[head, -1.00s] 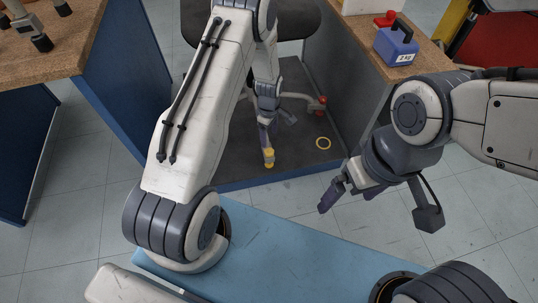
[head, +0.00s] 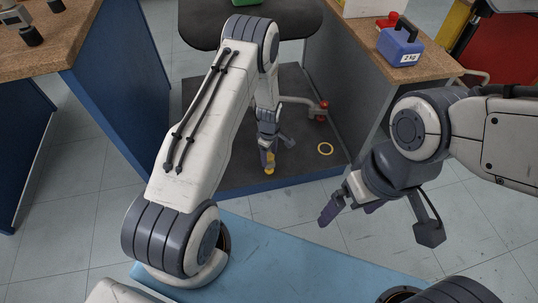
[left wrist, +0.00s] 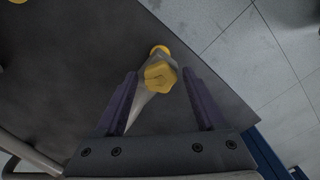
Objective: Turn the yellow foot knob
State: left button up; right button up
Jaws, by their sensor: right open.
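The yellow foot knob (left wrist: 159,76) is at the end of a pale chair leg, low over the dark mat; in the head view the yellow knob (head: 269,169) is partly hidden by my left gripper (head: 267,152). In the left wrist view my left gripper (left wrist: 160,75) is open, with one finger on each side of the knob and gaps showing between fingers and knob. My right gripper (head: 348,211) is open and empty above the floor, well to the right of the knob.
A dark chair seat (head: 300,22) is above the mat (head: 225,150). A blue 2 KG weight (head: 400,48) stands on the right bench.

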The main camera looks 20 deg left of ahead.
pick_arm(q)
grip_shut()
